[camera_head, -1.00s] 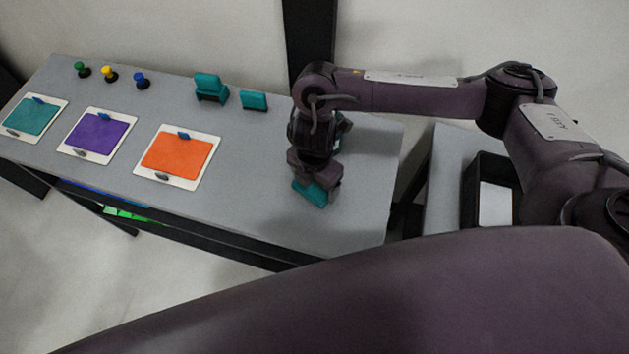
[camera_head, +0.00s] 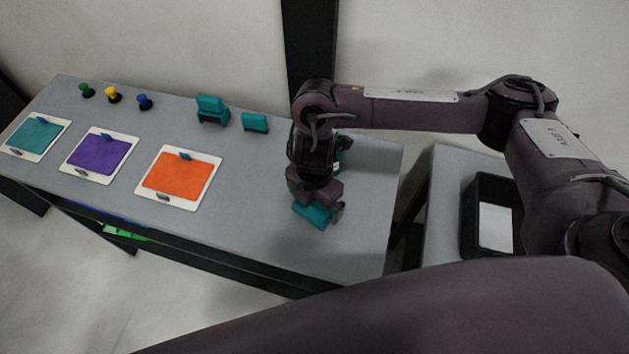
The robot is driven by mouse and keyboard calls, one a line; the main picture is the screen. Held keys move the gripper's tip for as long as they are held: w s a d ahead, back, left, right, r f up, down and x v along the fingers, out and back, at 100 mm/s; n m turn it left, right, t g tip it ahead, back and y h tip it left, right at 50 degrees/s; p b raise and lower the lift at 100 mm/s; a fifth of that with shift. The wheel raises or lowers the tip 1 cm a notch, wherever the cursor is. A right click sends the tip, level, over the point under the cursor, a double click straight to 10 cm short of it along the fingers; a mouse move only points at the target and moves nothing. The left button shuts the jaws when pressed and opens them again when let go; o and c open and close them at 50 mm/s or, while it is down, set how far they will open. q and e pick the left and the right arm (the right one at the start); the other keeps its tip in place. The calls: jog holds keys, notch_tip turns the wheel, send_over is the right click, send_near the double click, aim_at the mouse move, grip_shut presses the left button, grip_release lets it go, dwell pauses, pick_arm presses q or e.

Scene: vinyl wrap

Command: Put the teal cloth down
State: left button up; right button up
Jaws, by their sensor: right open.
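The teal cloth (camera_head: 311,215) is a small teal block-like piece at the right part of the grey table (camera_head: 240,215). My right gripper (camera_head: 320,204) points down right over it, with its jaws open and the cloth at its fingertips. The gripper hides part of the cloth. I cannot tell whether the cloth touches a finger or rests fully on the table. My left gripper is not in view.
Teal (camera_head: 36,136), purple (camera_head: 99,156) and orange (camera_head: 178,176) sheets lie on white boards at left. Several small knobs stand behind them. Two teal items (camera_head: 212,110) (camera_head: 255,122) stand at the back. A black tray (camera_head: 468,220) sits on a side table.

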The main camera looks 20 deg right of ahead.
aim_at(315, 206)
notch_tip(315, 206, up, 10)
jog(key=shift+r, duration=0.2)
dwell(0.7)
